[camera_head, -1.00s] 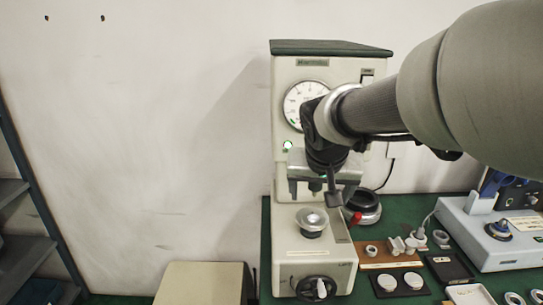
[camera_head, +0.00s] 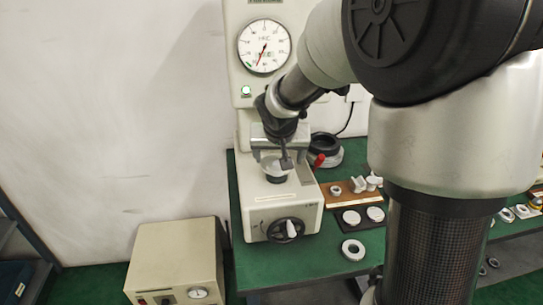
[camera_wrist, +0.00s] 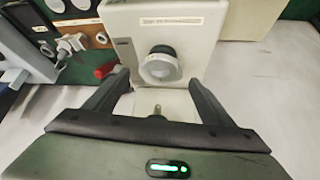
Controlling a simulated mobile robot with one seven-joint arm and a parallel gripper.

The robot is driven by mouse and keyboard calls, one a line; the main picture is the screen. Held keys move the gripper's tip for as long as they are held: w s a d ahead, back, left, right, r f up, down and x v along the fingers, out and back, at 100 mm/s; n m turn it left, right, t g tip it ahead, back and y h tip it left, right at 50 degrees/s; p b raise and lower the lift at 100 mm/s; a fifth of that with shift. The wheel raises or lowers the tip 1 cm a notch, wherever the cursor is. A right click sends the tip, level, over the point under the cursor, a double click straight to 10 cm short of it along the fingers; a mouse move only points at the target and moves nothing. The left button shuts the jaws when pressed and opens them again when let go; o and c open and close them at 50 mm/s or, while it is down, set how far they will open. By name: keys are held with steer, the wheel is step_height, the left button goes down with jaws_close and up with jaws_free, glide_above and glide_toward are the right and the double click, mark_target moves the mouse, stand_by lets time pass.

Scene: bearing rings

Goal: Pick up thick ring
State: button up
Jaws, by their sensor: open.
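My gripper (camera_head: 286,160) is over the small round stand of the hardness tester, pointing down. In the wrist view my gripper (camera_wrist: 158,78) is open, with its fingers apart and nothing between their tips. Beyond the tips a pale round, ring-like piece (camera_wrist: 160,68) sits on the dark stand; it also shows in the head view (camera_head: 271,165), partly hidden by the gripper. A grey ring (camera_head: 352,249) lies flat on the green table near its front edge. A smaller ring (camera_head: 336,190) lies on the brown board. I cannot tell for certain which is the thick ring.
The hardness tester (camera_head: 262,205) with its dial stands close around my gripper. A red-handled part (camera_head: 319,161) and a black round base are right of it. A black tray (camera_head: 360,217) holds two white discs. A beige box (camera_head: 176,262) stands at lower left.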

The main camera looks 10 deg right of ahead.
mark_target(279, 167)
steer(key=x, duration=0.5)
steer(key=shift+r, duration=0.1)
steer(key=shift+w, duration=0.1)
steer(key=shift+r, duration=0.1)
steer(key=c, duration=1.5)
